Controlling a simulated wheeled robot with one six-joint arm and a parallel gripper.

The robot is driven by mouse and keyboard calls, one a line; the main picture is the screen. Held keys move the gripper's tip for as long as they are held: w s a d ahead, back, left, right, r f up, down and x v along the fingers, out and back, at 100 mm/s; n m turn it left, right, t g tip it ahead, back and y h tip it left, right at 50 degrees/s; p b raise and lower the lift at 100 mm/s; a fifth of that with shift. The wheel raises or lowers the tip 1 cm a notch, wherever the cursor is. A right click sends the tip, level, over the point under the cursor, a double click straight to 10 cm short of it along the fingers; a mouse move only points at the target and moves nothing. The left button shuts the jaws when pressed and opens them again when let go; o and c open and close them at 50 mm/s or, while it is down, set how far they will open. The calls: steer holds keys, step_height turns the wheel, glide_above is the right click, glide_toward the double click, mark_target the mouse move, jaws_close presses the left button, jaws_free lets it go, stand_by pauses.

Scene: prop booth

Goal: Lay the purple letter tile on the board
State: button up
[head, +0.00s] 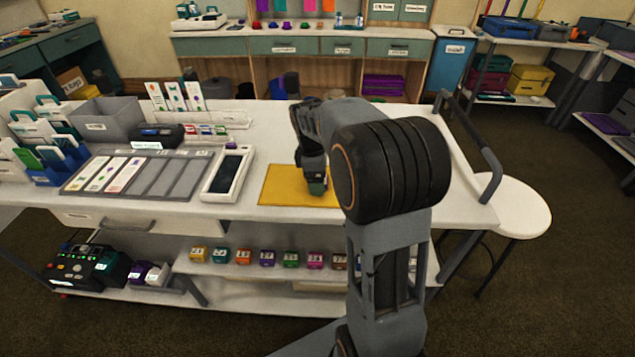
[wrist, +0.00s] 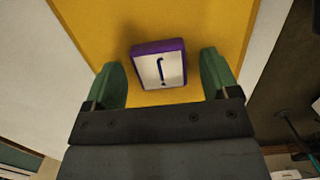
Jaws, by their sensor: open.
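The purple letter tile (wrist: 158,64), with a white face and a dark mark like a J or l, lies on the yellow mat (head: 287,188) in the wrist view. My gripper (wrist: 162,76) is open, with one green finger on each side of the tile and gaps between. In the head view my gripper (head: 317,186) is low over the mat's right part, and the tile cannot be made out there. A grey slotted board (head: 168,177) lies on the left of the white table, with several pale strips in its left slots.
A white tray with a dark panel (head: 228,176) stands between the grey board and the mat. A grey bin (head: 108,118), a dark box (head: 158,135) and card holders stand behind the board. A rail (head: 487,160) edges the table's right side.

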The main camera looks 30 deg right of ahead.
steer(key=shift+c, duration=0.3)
steer(key=c, duration=1)
steer(key=shift+r, duration=0.15)
